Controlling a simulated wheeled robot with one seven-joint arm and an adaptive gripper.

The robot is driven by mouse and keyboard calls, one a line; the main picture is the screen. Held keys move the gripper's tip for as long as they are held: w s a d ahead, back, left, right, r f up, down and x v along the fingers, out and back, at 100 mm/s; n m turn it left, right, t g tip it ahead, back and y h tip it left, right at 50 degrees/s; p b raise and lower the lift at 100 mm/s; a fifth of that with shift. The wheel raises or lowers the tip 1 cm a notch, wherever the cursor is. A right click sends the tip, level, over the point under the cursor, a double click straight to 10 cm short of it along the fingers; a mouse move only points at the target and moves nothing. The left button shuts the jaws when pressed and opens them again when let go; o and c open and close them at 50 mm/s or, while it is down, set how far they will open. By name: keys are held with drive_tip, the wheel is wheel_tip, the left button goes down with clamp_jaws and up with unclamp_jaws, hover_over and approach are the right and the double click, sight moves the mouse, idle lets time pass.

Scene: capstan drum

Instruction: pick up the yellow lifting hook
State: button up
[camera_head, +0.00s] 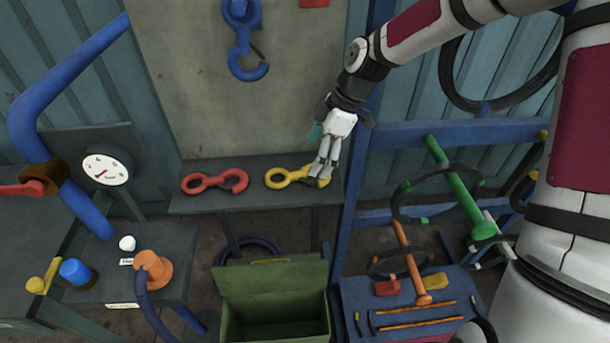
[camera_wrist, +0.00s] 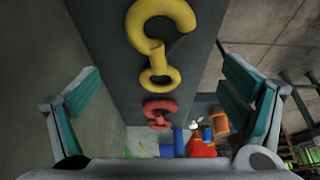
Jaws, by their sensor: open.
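The yellow lifting hook (camera_head: 289,178) lies flat on a narrow dark shelf (camera_head: 259,206) against the wall. Its right end is partly hidden by my gripper (camera_head: 320,176) in the head view. In the wrist view the yellow hook (camera_wrist: 158,36) lies on the shelf ahead, between the lines of the two finger pads. My gripper (camera_wrist: 165,105) is open, with the teal pads wide apart and nothing between them. Whether a fingertip touches the hook cannot be told.
A red hook (camera_head: 215,181) lies on the shelf to the left of the yellow one. A blue hook (camera_head: 243,45) hangs on the panel above. A blue post (camera_head: 352,165) stands close to the right. An open green box (camera_head: 272,300) is below the shelf.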

sight(304, 173)
drive_tip(key=shift+p+x, duration=0.4)
drive_tip(key=shift+x, duration=2.5)
drive_tip(key=c, duration=1.9)
drive_tip(key=shift+o, duration=0.2)
drive_tip(key=shift+r, duration=0.1)
drive_tip(key=shift+w+d+r, duration=0.1)
drive_tip(key=shift+r, duration=0.6)
drive_tip(key=shift+r+b, duration=0.35)
drive_tip(key=shift+r, duration=0.65)
drive_tip(key=s+d+p, duration=0.1)
drive_tip(key=s+d, duration=0.2)
drive_tip(key=s, duration=0.4)
drive_tip(key=s+d+r+p, duration=0.1)
drive_tip(key=s+d, duration=0.2)
drive_tip(key=s, duration=0.4)
drive_tip(key=shift+s+d+r, duration=0.2)
drive_tip(key=shift+s+r, duration=0.05)
drive_tip(key=shift+s, duration=0.15)
